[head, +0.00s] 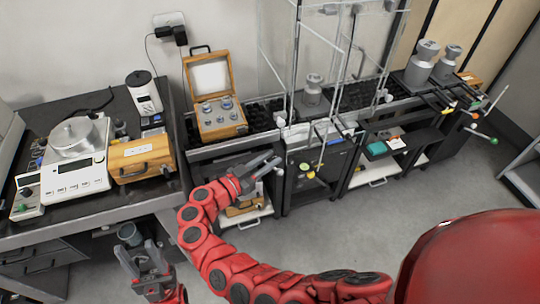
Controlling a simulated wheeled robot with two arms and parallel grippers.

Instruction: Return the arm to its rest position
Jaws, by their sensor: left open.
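My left gripper (144,264) is at the lower left, in front of the left table and over the floor. Its two grey fingers are spread apart and nothing shows between them. My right gripper (264,168) is at the end of the long red arm that crosses from the lower right. It hangs in front of the middle tables, below the wooden weight box (219,121). Its fingers look parted, with nothing seen between them.
A white balance (77,178) and a wooden case (142,160) stand on the left table (115,210). A clear glass enclosure (312,70) stands behind the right gripper. Large metal weights (421,64) stand at the back right. The floor (400,200) is clear.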

